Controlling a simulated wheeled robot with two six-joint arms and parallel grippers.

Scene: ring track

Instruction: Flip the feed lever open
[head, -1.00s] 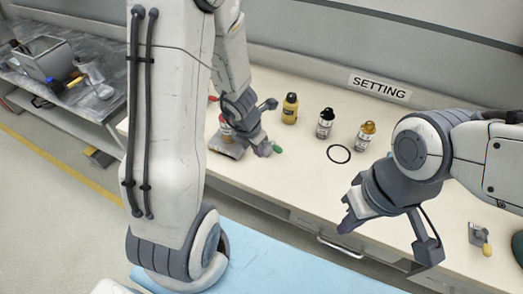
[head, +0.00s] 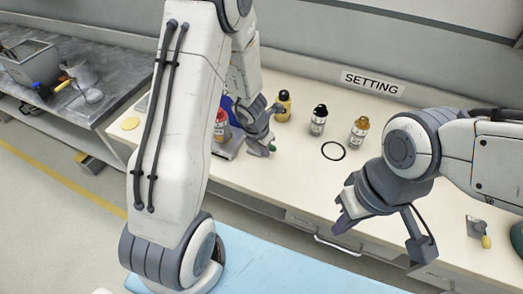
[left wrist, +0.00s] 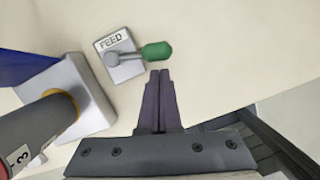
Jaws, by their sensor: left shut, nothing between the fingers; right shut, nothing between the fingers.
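The feed lever shows in the left wrist view, with a grey plate marked FEED (left wrist: 112,40), a short grey arm and a green knob (left wrist: 158,51) pointing right. In the head view its green knob (head: 273,149) is small and partly hidden by my left gripper (head: 266,150). In the left wrist view my left gripper (left wrist: 160,74) is shut and empty. Its fingertips are just below the green knob in the picture; I cannot tell whether they touch it. My right gripper (head: 342,224) is shut and empty, near the table's front edge.
A red-capped bottle (head: 221,126) on a grey base is close left of my left gripper. Several bottles stand behind, near a black ring (head: 333,151). A yellow-knobbed lever (head: 486,241) is at the right. Clear tabletop lies around the ring.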

